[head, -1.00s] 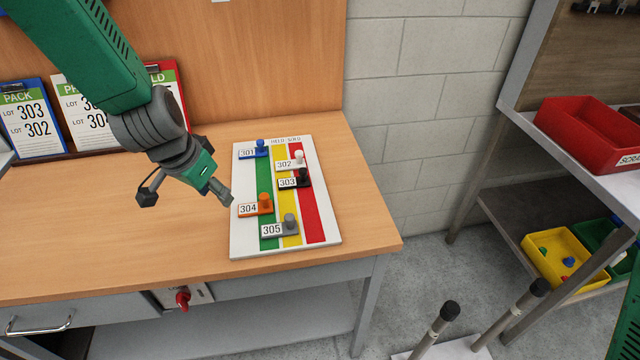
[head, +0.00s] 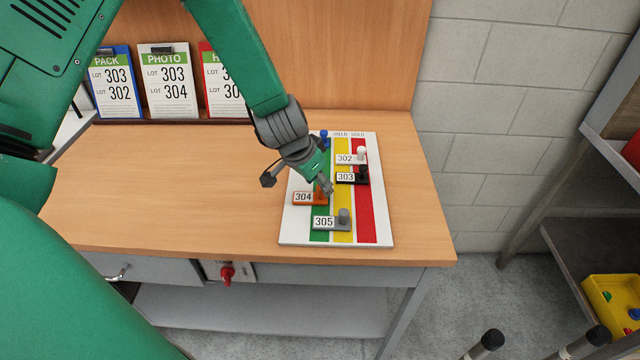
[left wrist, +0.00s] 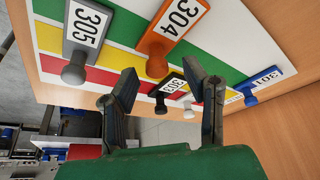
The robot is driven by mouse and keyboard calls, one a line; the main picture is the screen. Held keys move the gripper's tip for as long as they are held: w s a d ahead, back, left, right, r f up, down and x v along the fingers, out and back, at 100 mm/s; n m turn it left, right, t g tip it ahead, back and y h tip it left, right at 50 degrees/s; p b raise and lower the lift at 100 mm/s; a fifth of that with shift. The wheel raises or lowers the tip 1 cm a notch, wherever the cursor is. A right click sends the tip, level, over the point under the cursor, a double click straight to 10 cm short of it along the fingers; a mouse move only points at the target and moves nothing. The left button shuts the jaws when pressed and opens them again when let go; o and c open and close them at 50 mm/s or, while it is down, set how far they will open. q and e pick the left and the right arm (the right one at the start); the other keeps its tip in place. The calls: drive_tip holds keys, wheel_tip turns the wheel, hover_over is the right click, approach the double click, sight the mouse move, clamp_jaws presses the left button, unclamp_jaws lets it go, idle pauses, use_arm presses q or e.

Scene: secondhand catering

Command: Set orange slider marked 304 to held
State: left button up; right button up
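The orange slider marked 304 (head: 304,198) sits on the white board (head: 294,230), its knob over the green stripe. The header reads HELD SOLD above the yellow stripe (head: 344,205) and red stripe. My left gripper (head: 326,190) is at the 304 knob and partly hides it in the head view. In the left wrist view the orange slider (left wrist: 176,28) shows with its knob between the two open fingers (left wrist: 160,68); contact cannot be told. My right gripper is out of view.
Grey slider 305 (head: 330,222) lies just in front, black slider 303 (head: 358,177) and white slider 302 (head: 356,157) to the right. Blue slider 301 (left wrist: 262,82) is at the back. Lot cards (head: 168,82) stand behind. The left tabletop is clear.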

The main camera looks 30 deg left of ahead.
use_arm(q)
drive_tip(key=shift+w+f, duration=0.25)
drive_tip(key=shift+f, duration=0.3)
drive_tip(key=shift+d, duration=0.1)
drive_tip(key=shift+d+r, duration=0.1)
